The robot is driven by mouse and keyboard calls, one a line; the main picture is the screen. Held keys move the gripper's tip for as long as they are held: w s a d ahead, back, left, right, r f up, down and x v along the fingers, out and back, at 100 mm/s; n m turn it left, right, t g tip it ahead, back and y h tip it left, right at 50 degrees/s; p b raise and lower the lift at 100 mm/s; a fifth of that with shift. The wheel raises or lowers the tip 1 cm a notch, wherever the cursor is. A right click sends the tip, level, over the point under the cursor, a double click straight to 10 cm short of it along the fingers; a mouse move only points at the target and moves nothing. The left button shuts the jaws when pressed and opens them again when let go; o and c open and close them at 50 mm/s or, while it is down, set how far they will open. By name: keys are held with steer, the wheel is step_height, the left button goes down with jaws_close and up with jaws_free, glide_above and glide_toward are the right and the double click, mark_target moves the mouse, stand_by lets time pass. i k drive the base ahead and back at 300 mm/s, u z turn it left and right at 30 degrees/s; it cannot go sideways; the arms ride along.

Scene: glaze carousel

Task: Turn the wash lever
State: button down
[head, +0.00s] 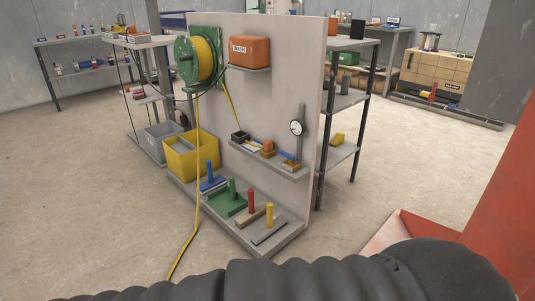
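An orange box (249,51) with a small white label sits on an upper shelf of the grey upright panel (285,45). The label seems to read "WASH", but it is small. No lever can be clearly made out on the box. My gripper is not in view.
A green reel with yellow hose (205,58) hangs on the panel; its hose trails onto the floor. A yellow bin (193,158) stands at the panel's left. A dark-legged rack (352,150) is behind. A red surface (505,190) fills the right edge. Floor at left is clear.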

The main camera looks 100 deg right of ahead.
mark_target(292, 158)
steer(key=z, duration=2.55)
steer(key=i, duration=1.2)
steer(key=z, duration=1.45)
steer(key=i, duration=0.5)
steer(key=z, duration=0.05)
